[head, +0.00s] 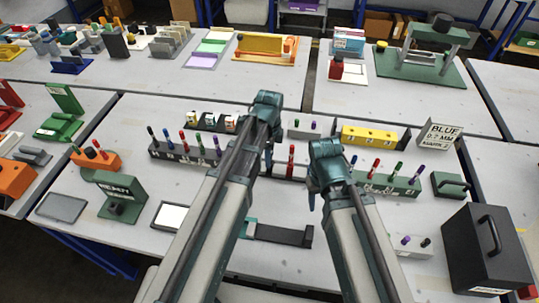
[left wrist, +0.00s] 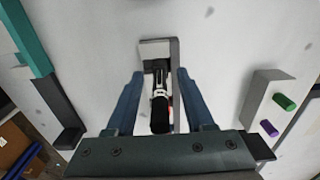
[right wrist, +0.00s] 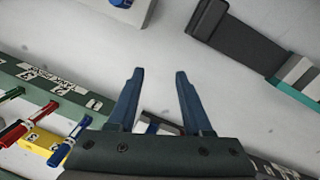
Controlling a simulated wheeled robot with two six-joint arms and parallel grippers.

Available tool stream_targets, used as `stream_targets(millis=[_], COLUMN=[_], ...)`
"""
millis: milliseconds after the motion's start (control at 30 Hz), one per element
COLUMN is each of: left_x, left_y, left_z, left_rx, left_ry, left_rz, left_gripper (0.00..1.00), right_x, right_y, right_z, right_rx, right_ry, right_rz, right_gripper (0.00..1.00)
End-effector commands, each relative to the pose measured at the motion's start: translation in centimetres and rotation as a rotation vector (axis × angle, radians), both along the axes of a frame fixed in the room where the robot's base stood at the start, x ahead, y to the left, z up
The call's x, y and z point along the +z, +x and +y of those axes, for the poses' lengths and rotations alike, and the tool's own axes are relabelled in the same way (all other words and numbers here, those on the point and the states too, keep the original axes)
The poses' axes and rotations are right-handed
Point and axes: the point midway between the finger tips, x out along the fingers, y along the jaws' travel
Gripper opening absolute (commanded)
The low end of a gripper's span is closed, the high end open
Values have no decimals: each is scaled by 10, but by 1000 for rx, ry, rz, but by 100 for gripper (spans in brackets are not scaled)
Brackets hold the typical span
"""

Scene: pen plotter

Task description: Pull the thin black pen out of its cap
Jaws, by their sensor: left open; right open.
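A dark pen (left wrist: 160,108) with a white band stands between the fingers of my left gripper (left wrist: 160,74) in the left wrist view. The fingers are open, with a gap on both sides of the pen. Its far end meets a small pale and dark holder (left wrist: 155,48). Where the cap begins cannot be told. In the head view my left gripper (head: 269,148) is low over the middle of the table, and its arm hides the pen. My right gripper (head: 318,193) is open and empty to its right; it also shows in the right wrist view (right wrist: 160,73).
A green rack of pens (head: 385,184) stands right of my right gripper and a dark rack (head: 172,152) left of my left arm. A white block with green and purple pens (head: 301,130) stands behind. A dark bar (head: 285,235) lies in front, between the arms.

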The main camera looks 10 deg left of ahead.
Motion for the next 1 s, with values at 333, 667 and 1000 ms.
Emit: stream_targets(millis=[333, 667, 1000], left_x=[0, 0, 2], left_y=[0, 0, 0], left_z=[0, 0, 0], left_rx=[0, 0, 0], left_ry=[0, 0, 0], left_rz=[0, 0, 0], left_gripper=[0, 0, 0], right_x=[0, 0, 2], right_y=[0, 0, 0], right_z=[0, 0, 0], right_rx=[0, 0, 0], right_ry=[0, 0, 0], right_rz=[0, 0, 0], right_gripper=[50, 50, 50])
